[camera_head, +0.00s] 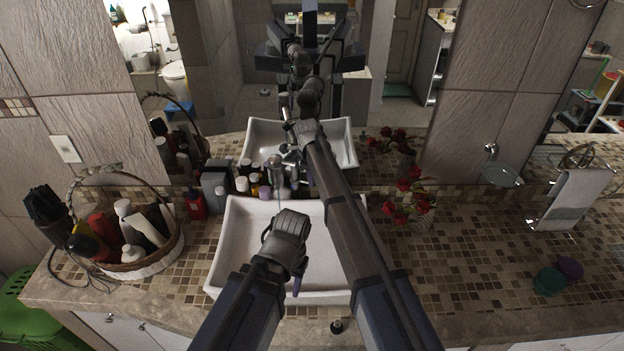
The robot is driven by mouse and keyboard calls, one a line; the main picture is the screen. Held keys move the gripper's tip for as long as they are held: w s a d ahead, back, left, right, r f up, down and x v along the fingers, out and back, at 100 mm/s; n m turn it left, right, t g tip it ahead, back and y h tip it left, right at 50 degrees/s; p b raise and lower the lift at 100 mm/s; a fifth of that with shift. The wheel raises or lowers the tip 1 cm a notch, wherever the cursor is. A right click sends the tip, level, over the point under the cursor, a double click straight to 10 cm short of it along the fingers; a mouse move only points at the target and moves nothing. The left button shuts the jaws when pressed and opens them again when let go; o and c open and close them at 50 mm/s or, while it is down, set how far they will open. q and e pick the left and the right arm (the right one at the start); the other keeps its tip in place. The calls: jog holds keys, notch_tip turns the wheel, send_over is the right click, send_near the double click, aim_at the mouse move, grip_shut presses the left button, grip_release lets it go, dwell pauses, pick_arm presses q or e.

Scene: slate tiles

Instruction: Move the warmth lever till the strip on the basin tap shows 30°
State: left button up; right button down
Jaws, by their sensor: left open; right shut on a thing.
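The basin tap (277,172) stands at the back rim of the white basin (235,250), small and dark grey in the head view. Its strip and any number on it are too small to read. My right arm reaches across the basin, and my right gripper (293,153) is at the top of the tap, shut on what seems to be the warmth lever. The gripper and arm largely hide the lever, so its angle is unclear. My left gripper (284,222) is open over the basin, in front of the tap and apart from it.
Several bottles (222,186) line the counter behind the basin. A wicker basket (150,268) of toiletries stands at left. Red flowers (405,200) are close to the right of my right arm. A mirror backs the counter. The tiled counter (460,260) at right is mostly clear.

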jog(key=shift+s+a+m+h, duration=0.15)
jog(key=shift+s+a+m, duration=0.2)
jog(key=shift+m, duration=0.45)
jog(key=shift+s+a+m+h, duration=0.15)
jog(key=shift+s+m, duration=0.25)
jog(key=shift+m, duration=0.4)
jog(key=c, duration=0.9)
grip_release()
jog(key=p+v, duration=0.7)
jog(key=shift+r+p, duration=0.35)
jog(key=shift+r, duration=0.05)
